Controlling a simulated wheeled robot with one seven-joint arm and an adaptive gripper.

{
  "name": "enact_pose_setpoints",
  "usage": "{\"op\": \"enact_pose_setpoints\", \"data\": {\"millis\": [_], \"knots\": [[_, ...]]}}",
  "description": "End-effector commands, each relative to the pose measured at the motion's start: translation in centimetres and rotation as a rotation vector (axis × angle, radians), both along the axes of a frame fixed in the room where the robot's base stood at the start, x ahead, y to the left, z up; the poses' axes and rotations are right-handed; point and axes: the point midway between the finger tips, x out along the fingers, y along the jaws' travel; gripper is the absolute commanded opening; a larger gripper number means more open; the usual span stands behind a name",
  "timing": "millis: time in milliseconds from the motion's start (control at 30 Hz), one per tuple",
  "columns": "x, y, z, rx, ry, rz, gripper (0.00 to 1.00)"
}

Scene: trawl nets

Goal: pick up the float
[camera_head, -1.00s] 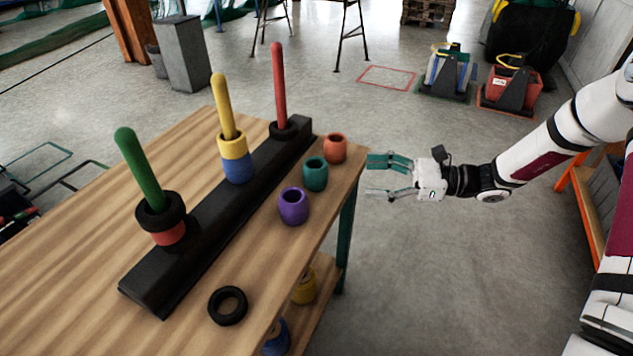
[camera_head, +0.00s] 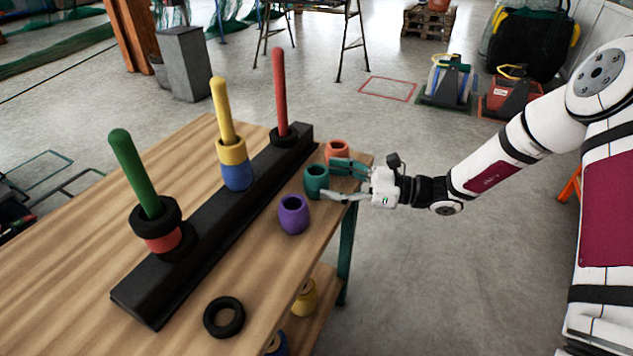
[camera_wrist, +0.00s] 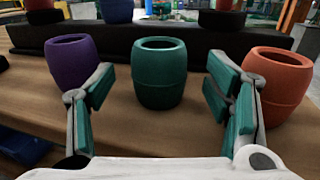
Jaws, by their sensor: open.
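Several barrel-shaped floats stand near the right edge of the table: a green float (camera_head: 316,184), an orange float (camera_head: 338,151) and a purple float (camera_head: 293,215). My gripper (camera_head: 336,181) is open at the table edge, beside the green float. In the wrist view, the green float (camera_wrist: 160,75) stands upright ahead, centred between the open fingers (camera_wrist: 162,98). The purple float (camera_wrist: 75,65) is beyond the left finger and the orange float (camera_wrist: 275,88) is by the right finger. No float is held.
A black base (camera_head: 218,225) carries green, yellow and red pegs, with rings and floats on them. A black ring (camera_head: 223,317) lies on the wooden table (camera_head: 70,265). More floats, one yellow (camera_head: 305,297), sit on the lower shelf.

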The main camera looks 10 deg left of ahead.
Motion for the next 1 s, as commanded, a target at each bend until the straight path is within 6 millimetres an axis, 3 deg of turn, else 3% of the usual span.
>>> {"op": "enact_pose_setpoints", "data": {"millis": [233, 500, 733, 1000], "knots": [[0.3, 3.6, -0.1, 0.0, -0.001, 0.003, 0.72], [0.4, 4.1, 0.0, 0.0, -0.001, 0.0, 0.72], [0.3, 4.1, -0.1, 0.0, -0.001, 0.001, 0.22], [0.3, 4.0, -0.1, 0.0, -0.001, 0.001, 0.2]]}}
